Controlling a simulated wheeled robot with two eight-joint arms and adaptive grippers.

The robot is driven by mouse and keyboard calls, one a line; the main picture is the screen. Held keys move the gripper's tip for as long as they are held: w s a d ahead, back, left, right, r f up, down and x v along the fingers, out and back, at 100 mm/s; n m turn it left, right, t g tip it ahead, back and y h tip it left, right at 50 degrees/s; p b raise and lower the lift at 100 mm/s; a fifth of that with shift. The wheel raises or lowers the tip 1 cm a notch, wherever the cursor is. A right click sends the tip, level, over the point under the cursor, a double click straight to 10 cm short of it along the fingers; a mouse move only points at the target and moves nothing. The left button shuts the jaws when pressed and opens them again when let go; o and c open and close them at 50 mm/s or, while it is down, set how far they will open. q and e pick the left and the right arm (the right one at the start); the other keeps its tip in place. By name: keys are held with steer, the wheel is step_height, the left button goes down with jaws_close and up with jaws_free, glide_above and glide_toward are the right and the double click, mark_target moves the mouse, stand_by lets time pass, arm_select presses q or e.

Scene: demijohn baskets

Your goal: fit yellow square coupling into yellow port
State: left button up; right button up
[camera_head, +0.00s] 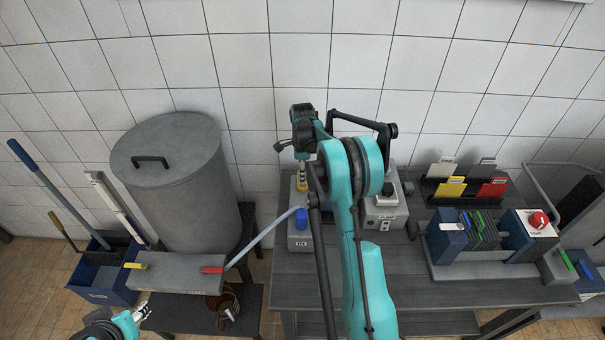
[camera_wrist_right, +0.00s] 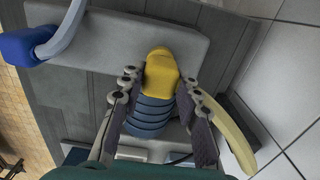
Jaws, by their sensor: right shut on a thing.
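The yellow square coupling (camera_wrist_right: 162,72) is between the fingers of my right gripper (camera_wrist_right: 153,95), which is shut on it. A ribbed blue-grey section (camera_wrist_right: 152,113) lies behind it. The coupling's front end is over the grey block (camera_wrist_right: 103,35); contact or seating cannot be told. In the head view, the right gripper (camera_head: 302,160) points down with the yellow coupling (camera_head: 303,186) at the back of the grey block (camera_head: 300,241). I cannot make out the yellow port. My left gripper (camera_head: 141,312) is at the bottom left, its jaws too small to judge.
A blue coupling (camera_head: 301,219) with a pale hose (camera_head: 262,238) is on the same block, nearer the front. A grey control box (camera_head: 385,213) stands to the right. A lower grey block (camera_head: 177,273) with yellow and red ends sits left, before a large grey drum (camera_head: 190,190).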

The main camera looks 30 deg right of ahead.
stand_by(0.4)
steer(key=shift+f+b, duration=0.6)
stand_by(0.3)
steer(key=o, duration=1.1)
steer(key=shift+o, duration=0.2)
step_height(320, 180, up, 12)
